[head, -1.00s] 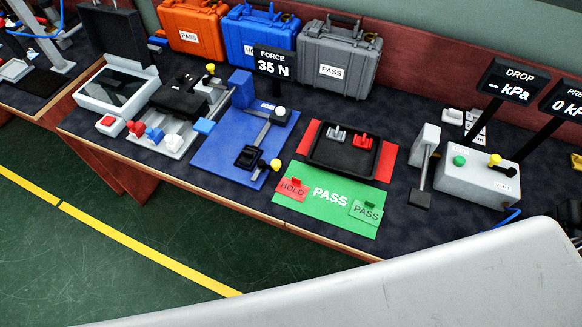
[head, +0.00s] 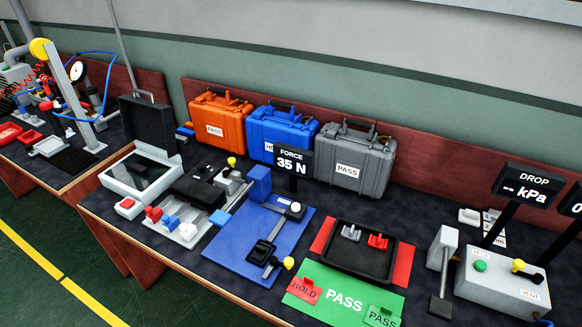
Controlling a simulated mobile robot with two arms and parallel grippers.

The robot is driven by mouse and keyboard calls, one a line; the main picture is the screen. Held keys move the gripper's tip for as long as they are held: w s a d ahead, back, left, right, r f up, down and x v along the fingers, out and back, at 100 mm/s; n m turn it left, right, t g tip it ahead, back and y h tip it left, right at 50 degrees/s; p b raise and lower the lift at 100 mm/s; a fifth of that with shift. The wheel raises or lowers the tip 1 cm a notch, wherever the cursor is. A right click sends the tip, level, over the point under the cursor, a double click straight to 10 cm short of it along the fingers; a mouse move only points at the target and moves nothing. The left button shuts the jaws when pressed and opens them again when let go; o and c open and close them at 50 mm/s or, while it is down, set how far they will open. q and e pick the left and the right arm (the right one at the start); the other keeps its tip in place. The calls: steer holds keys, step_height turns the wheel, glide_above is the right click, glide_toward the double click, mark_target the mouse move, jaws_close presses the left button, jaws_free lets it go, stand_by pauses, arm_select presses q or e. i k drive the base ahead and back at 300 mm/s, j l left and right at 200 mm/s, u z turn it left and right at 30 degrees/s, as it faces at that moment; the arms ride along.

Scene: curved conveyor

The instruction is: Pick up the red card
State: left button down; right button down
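The red card (head: 304,291), marked HOLD, stands at the left end of the green PASS mat (head: 318,278) near the front edge of the bench. A green card (head: 382,317) marked PASS is at the mat's right end, close to the bottom of the picture. Neither of my grippers is in the head view.
A black tray (head: 335,262) with a grey and a red piece lies behind the mat. A blue fixture plate (head: 235,249) is to the left, a grey control box (head: 503,285) to the right. Orange, blue and grey cases (head: 352,160) stand along the back.

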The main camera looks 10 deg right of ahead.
mark_target(304, 289)
steer(key=k+l+u, duration=0.4)
steer(key=k+u, duration=0.15)
steer(key=k, duration=0.3)
